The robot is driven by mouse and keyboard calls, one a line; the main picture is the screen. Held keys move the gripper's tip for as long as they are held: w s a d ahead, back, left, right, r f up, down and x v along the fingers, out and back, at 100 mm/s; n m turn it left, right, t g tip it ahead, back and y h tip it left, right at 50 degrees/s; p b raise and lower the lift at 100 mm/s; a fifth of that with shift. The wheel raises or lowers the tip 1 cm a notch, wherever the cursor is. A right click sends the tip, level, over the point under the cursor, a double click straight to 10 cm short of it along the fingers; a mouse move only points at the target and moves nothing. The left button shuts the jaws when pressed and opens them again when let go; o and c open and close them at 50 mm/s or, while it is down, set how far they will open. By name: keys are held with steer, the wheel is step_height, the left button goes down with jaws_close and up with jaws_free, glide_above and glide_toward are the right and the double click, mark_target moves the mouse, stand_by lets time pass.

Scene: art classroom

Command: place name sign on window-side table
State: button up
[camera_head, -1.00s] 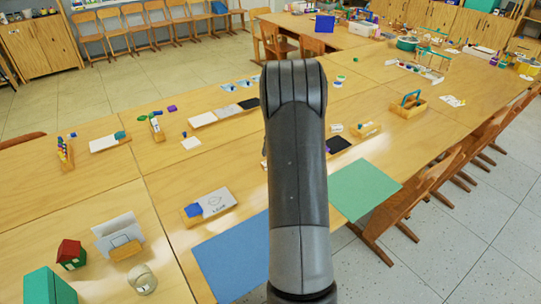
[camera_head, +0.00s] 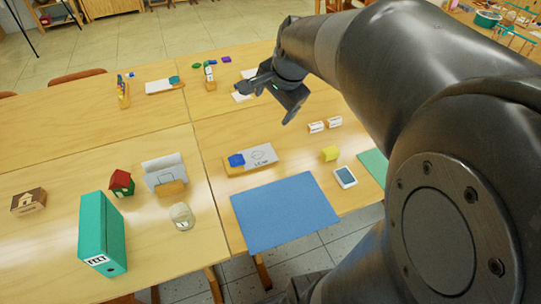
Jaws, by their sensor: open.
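Two small white signs with dark marks, a left one (camera_head: 316,127) and a right one (camera_head: 334,122), stand on the wooden table right of centre. The writing is too small to read, so I cannot tell which is the name sign. My gripper (camera_head: 268,103) is open and empty, above the table to the upper left of these signs, apart from them. Its fingers are spread. The wooden tables (camera_head: 160,132) stand pushed together. No window shows, so I cannot tell which table is window-side.
A blue mat (camera_head: 285,212), a phone-like device (camera_head: 345,177) and a yellow block (camera_head: 329,154) lie at the front. A teal binder (camera_head: 102,235), a glass jar (camera_head: 181,216) and a small red-roofed house (camera_head: 121,183) stand left. Bare tabletop shows at far left.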

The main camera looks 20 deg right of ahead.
steer(key=s+a+n, duration=0.3)
steer(key=s+n, duration=0.3)
steer(key=s, duration=0.2)
steer(key=s+a+n, duration=0.4)
steer(key=s+n, duration=0.3)
steer(key=s, duration=0.1)
steer(key=shift+s+t+h, duration=0.3)
steer(key=shift+s, duration=0.05)
steer(key=shift+o, duration=0.3)
steer(key=shift+r, duration=0.1)
